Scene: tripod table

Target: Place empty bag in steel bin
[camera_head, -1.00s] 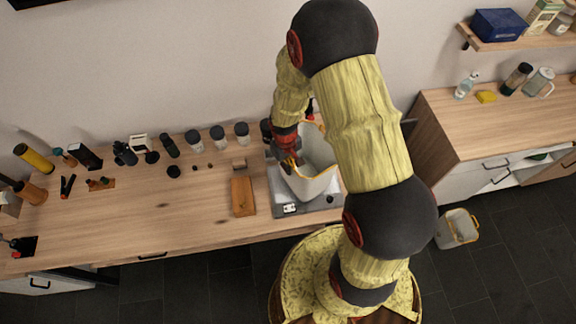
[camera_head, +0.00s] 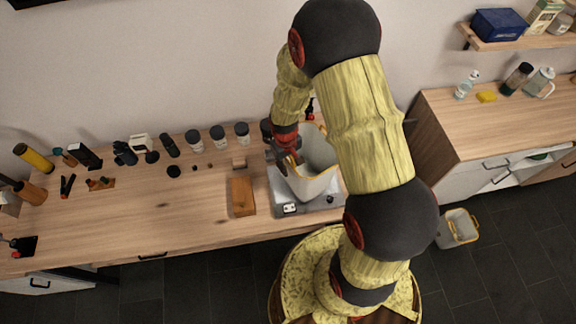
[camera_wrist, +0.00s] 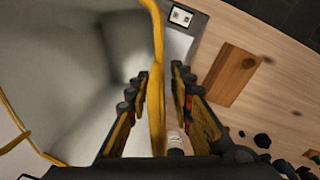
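A pale grey, open-topped container with yellow trim (camera_head: 318,158), apparently the bag, stands on a grey device on the wooden counter. It also fills the left of the wrist view (camera_wrist: 65,75), where its inside looks empty. My gripper (camera_head: 293,158) is at its left edge, fingers pointing down. In the wrist view my gripper (camera_wrist: 158,85) is open, with the yellow edge strip running between its fingers and a visible gap at each side. A smaller grey container with a yellow edge (camera_head: 457,229) stands on the floor at the right; I cannot tell whether it is the steel bin.
The grey device (camera_head: 290,208) lies under the bag. A wooden block (camera_head: 243,196) is to its left. Several jars (camera_head: 218,136) and tools line the counter's back. A second counter (camera_head: 475,125) stands at the right. The counter's left middle is mostly clear.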

